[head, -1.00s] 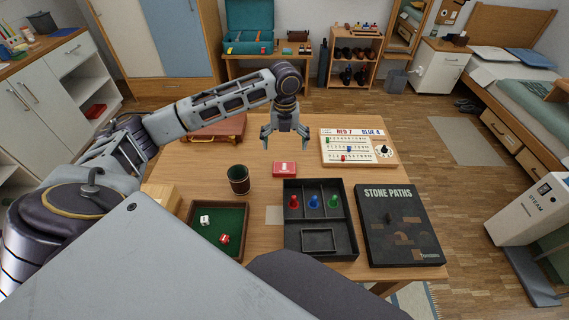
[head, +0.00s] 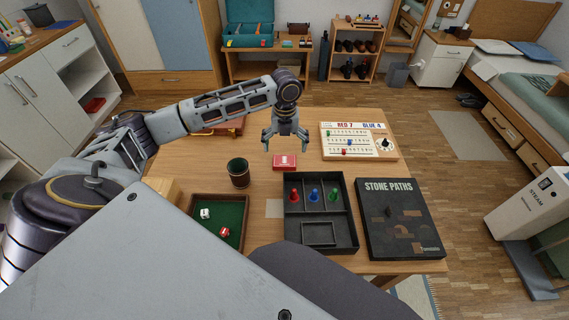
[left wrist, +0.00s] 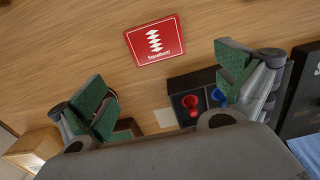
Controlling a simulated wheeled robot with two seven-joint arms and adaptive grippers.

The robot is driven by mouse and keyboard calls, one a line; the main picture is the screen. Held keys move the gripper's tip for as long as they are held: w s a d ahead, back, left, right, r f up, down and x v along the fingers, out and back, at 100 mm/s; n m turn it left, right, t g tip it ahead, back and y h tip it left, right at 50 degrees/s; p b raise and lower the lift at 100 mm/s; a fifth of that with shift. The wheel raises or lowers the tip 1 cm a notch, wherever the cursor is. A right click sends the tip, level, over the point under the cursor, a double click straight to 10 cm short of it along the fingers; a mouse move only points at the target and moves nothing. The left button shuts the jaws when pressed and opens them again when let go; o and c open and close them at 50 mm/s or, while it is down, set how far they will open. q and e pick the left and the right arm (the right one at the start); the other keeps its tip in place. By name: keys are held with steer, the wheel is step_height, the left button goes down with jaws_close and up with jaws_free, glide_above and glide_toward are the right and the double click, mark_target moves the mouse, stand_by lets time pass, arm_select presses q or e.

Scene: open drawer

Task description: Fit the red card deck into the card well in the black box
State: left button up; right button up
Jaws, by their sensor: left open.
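The red card deck (head: 284,162) lies flat on the table just behind the black box (head: 320,245). It also shows in the left wrist view (left wrist: 155,39), face up with a white pattern. The black box is open. Its back compartments hold a red, a blue and a green pawn, and a rectangular card well (head: 319,233) at its front is empty. My left gripper (head: 286,146) is open and empty, pointing down above the deck. In the left wrist view its green-padded fingers (left wrist: 165,95) are spread wide, with the deck ahead between them. My right gripper is not in view.
A dark cup (head: 238,173) stands left of the deck. A green-lined dice tray (head: 241,199) lies left of the box. The Stone Paths box (head: 400,215) lies at its right, and a scoreboard (head: 357,141) lies behind.

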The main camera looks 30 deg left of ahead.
mark_target(284, 165)
arm_select(q)
steer(key=shift+f, duration=2)
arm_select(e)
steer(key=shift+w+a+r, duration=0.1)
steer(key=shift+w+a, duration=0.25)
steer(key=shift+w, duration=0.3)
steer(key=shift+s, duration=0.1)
arm_select(q)
steer(key=shift+s+f, duration=0.1)
steer(key=shift+f, duration=0.3)
step_height(284, 165, down, 4)
steer(key=shift+s+r+b, duration=0.15)
steer(key=shift+r+b, duration=0.05)
steer(key=shift+b, duration=0.3)
steer(key=shift+f, duration=0.4)
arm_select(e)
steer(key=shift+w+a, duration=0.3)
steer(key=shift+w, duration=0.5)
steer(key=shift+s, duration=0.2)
